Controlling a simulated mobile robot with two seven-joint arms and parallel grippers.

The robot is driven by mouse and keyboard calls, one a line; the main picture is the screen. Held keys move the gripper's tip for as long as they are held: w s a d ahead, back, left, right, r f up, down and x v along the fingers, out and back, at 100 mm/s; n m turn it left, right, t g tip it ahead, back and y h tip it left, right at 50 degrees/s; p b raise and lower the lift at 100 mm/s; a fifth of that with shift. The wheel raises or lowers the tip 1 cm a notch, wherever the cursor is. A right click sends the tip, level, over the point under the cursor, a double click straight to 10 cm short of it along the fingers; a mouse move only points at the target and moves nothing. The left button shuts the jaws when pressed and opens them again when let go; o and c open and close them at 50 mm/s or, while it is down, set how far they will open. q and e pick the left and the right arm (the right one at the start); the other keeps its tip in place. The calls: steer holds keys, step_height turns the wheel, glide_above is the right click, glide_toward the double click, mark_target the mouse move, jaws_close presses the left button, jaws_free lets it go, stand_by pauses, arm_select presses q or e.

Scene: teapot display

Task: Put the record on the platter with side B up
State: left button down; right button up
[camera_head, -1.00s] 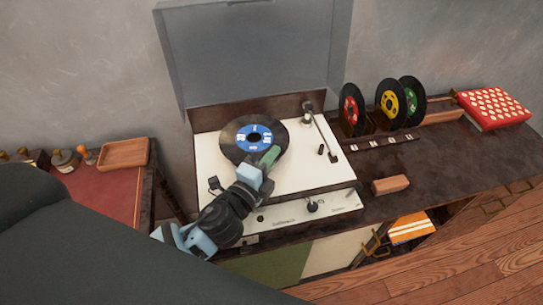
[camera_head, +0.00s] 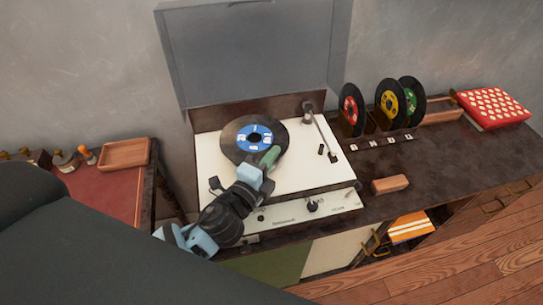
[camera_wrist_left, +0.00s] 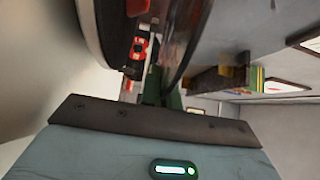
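The black record (camera_head: 231,146) with a blue, white-marked label (camera_head: 255,138) is over the turntable's platter area in the head view. It hides the platter, and I cannot tell whether it lies flat on it or just above. My left gripper (camera_head: 270,157) is at the record's near right edge, a green fingertip overlapping it. In the left wrist view the green fingers (camera_wrist_left: 163,97) are close together near dark disc edges. Whether they pinch the record is unclear. The label's side letter is too small to read. My right gripper is not in view.
The white turntable deck (camera_head: 310,176) has a tonearm (camera_head: 322,132) at right and a raised lid (camera_head: 255,55) behind. Red (camera_head: 348,103), yellow (camera_head: 389,102) and green-label (camera_head: 411,93) records stand at right. A wooden block (camera_head: 390,184) lies in front of them.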

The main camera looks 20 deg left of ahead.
arm_select(q)
steer(key=c, duration=1.6)
jaws_free()
steer(key=shift+o, duration=0.2)
